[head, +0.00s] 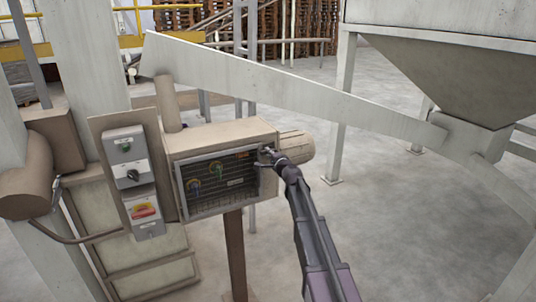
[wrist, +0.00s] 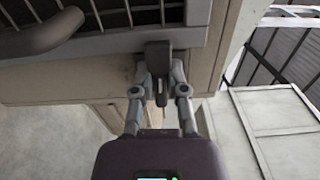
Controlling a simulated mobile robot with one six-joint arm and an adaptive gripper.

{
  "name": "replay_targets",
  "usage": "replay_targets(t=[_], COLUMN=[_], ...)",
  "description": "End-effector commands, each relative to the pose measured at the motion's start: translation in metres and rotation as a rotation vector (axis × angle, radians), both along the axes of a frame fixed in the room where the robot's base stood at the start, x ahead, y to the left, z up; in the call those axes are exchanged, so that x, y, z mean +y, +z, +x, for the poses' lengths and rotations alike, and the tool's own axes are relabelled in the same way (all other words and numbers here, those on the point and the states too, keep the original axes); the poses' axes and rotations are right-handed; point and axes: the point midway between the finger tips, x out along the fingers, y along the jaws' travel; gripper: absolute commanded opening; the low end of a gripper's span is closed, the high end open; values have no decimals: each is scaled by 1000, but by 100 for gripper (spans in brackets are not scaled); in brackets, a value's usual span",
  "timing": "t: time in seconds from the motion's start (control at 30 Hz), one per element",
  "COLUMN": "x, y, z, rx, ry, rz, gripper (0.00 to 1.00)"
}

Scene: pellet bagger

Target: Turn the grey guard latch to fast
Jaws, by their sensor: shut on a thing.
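The grey guard latch (wrist: 158,56) shows in the wrist view as a dark grey block at the edge of the guard's frame. My gripper (wrist: 159,82) is shut on it, with one finger on each side. In the head view my gripper (head: 267,157) is at the right edge of the mesh guard (head: 217,182) on the beige box (head: 222,137). There it covers most of the latch, so I cannot tell the latch's angle from that view. The guard lies flat against the box front, with coloured wheels behind its mesh.
A control panel (head: 127,175) with a black knob and a red-and-yellow switch (head: 144,211) stands left of the box. A motor-like cylinder (head: 296,147) sticks out at the box's right. A sloping chute (head: 290,88) runs above. The floor (head: 420,220) on the right is clear.

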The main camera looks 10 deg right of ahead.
Motion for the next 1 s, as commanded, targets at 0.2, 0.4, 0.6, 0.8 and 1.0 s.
replay_targets(t=[0.2, 0.4, 0.6, 0.8, 1.0], x=[0, 0, -1, -1, -1], y=[0, 0, 1, 0, 0], z=[4, 5, 5, 4, 2], rx=[-15, -16, -16, -16, -15], ry=[-2, -3, -3, -2, -2], rz=[-42, -46, -45, -45, -46], gripper=[0, 0, 24, 53, 53])
